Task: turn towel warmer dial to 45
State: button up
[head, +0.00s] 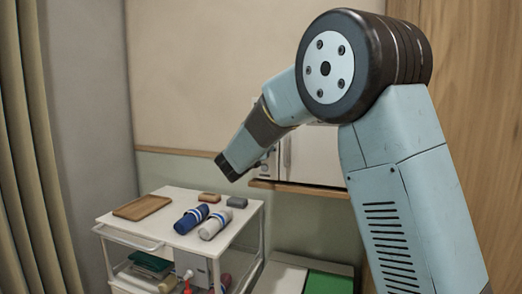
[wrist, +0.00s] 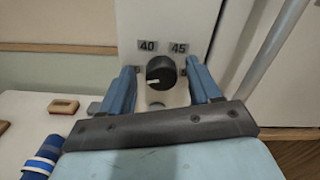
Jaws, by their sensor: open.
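The black dial (wrist: 161,72) is on the white front panel of the towel warmer (wrist: 180,18) in the wrist view. Its pale pointer mark is at the lower left of the knob. The "40" label (wrist: 148,46) and the "45" label (wrist: 179,48) are above it, left and right. Other labels at the sides are mostly hidden by the fingers. My gripper (wrist: 160,68) is open, with one blue finger on each side of the dial; I cannot tell if they touch it. In the head view the warmer (head: 312,155) is partly behind my gripper (head: 226,168).
A white cart (head: 165,195) at lower left carries a wooden tray (head: 142,207), a blue rolled towel (head: 191,219), a pale rolled towel (head: 215,224) and small blocks. A wooden shelf edge (head: 300,190) runs under the warmer. A curtain (head: 30,150) hangs at left.

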jog(key=shift+w+d, duration=0.1)
jog(key=shift+w, duration=0.05)
jog(key=shift+c, duration=0.2)
jog(key=c, duration=1)
jog(key=shift+m, duration=0.4)
jog(key=m, duration=1.7)
jog(key=f+m, duration=0.1)
jog(key=m, duration=0.8)
jog(key=shift+d+m, duration=0.15)
jog(key=shift+m, duration=0.45)
